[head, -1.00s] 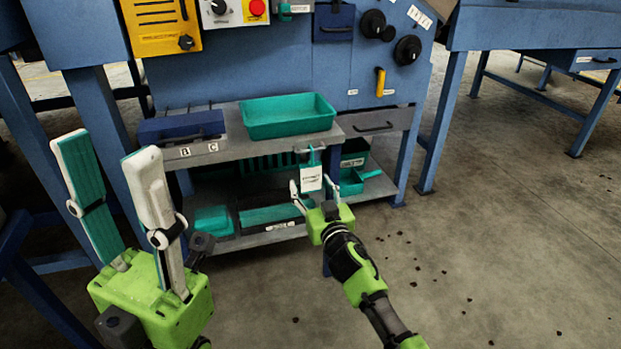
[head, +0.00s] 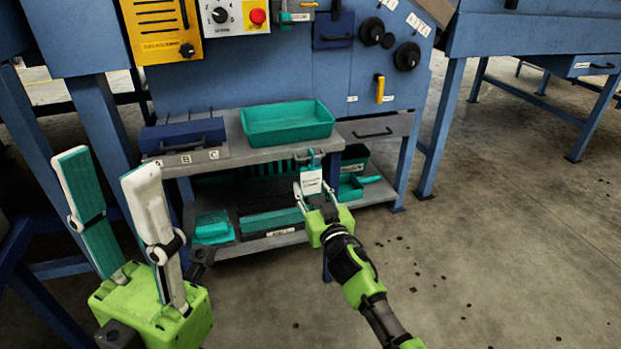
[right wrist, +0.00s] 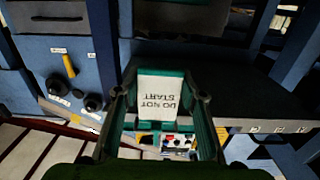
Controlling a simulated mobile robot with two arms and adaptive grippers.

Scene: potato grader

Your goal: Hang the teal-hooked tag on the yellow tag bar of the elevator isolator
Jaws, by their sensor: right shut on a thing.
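The white tag (head: 311,182) with its teal hook (head: 311,160) hangs upright at a small rail on the front edge of the grey bench. My right gripper (head: 313,192) is shut on the tag's lower part. In the right wrist view, the tag (right wrist: 160,98) reads "DO NOT START" upside down between the fingers. My left gripper (head: 106,168) is open and empty at the left. A grey unit with a teal lever (head: 284,16) and a small label sits at the panel's top edge; I cannot tell whether it is the elevator isolator. I cannot make out its tag bar.
A teal tray (head: 288,137) and a dark blue box (head: 182,134) stand on the bench. A yellow handle (head: 380,88) and black knobs (head: 407,50) project from the blue panel. Teal bins (head: 213,229) sit on the lower shelf. The floor at right is mostly clear.

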